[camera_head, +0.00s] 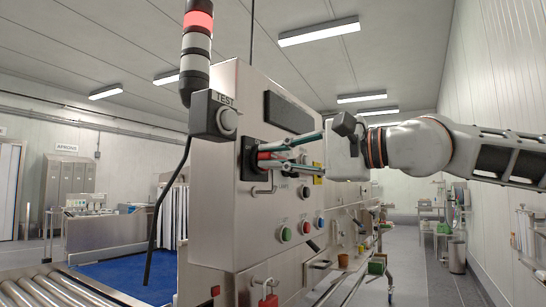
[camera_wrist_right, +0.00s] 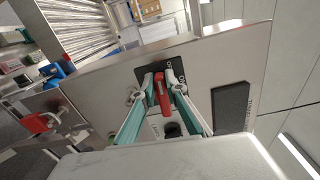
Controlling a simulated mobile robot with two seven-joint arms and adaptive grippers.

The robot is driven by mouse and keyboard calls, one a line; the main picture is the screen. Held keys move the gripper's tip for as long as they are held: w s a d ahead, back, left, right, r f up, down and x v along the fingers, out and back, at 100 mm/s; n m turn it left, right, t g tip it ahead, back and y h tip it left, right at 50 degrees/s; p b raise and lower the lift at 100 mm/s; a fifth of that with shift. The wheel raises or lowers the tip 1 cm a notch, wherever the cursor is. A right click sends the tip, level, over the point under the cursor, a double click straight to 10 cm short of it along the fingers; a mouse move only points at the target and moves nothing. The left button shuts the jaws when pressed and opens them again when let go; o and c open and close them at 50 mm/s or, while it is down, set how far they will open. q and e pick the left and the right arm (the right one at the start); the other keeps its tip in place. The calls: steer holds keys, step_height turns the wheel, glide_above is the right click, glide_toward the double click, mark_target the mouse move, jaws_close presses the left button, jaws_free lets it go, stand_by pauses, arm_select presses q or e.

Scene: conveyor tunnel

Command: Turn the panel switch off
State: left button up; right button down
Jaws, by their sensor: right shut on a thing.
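The panel switch has a red handle (camera_wrist_right: 161,92) on a black plate (camera_wrist_right: 150,72) on the steel control panel (camera_head: 228,185). My right gripper (camera_wrist_right: 161,84) reaches in from the right in the head view, its two green-edged fingers on either side of the red handle and shut on it. In the head view the black plate (camera_head: 247,160) shows at the panel's corner edge, and the fingers partly hide the handle. In the wrist view the handle lies between the fingertips. My left gripper is not in view.
A grey TEST button box (camera_head: 213,117) and a lit red stack light (camera_head: 199,20) stand close left of the switch. Green (camera_head: 285,234) and red (camera_head: 305,227) buttons sit below it, with a dark display (camera_head: 288,113) above. A red padlock (camera_head: 268,299) hangs low.

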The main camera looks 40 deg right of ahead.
steer(key=shift+f+n, duration=0.15)
steer(key=shift+n, duration=0.45)
steer(key=c, duration=2)
jaws_free()
steer(key=shift+c, duration=0.2)
steer(key=v, duration=1.2)
